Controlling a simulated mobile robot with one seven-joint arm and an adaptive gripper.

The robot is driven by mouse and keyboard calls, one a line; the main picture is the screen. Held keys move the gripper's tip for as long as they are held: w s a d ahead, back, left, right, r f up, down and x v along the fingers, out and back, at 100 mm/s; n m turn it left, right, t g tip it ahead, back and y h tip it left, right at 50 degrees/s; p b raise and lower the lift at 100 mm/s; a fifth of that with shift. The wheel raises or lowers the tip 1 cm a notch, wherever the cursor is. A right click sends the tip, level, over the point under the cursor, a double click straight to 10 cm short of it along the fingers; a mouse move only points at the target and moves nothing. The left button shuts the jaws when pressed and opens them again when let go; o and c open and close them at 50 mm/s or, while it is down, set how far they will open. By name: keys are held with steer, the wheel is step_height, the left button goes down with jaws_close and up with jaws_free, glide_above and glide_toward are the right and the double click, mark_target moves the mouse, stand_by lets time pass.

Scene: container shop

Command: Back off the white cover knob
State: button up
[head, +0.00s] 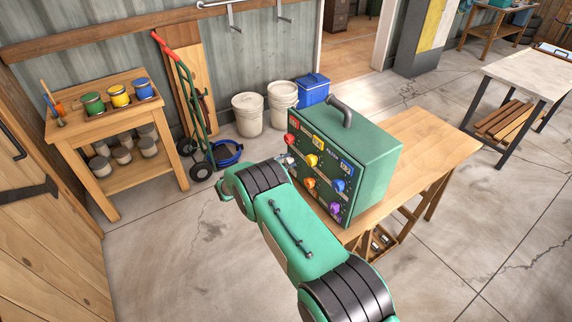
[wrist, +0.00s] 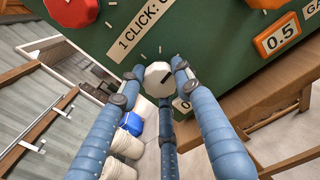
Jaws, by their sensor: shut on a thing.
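The white cover knob (wrist: 157,77) is on the dark green panel (wrist: 200,40) of a box in the wrist view. It is round with a dark mark on its face. My gripper (wrist: 156,82) has blue fingers around the knob, shut on it. In the head view the green box (head: 365,160) stands on a wooden table, its front with coloured knobs facing left. My gripper is at that front's left edge, mostly hidden by my arm, and I cannot make out the white knob there.
A red knob (wrist: 72,10) and an orange 0.5 plate (wrist: 277,37) are near the white knob. The wooden table (head: 430,145) has bare room right of the box. White buckets (head: 248,115) and a blue cooler (head: 313,88) stand on the floor behind.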

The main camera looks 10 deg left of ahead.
steer(key=shift+f+m+b, duration=0.1)
steer(key=shift+m+b, duration=0.65)
steer(key=shift+m, duration=0.15)
steer(key=o, duration=1.2)
steer(key=shift+s+a, duration=0.1)
steer(key=v, duration=1.1)
steer(key=shift+s+a, duration=0.25)
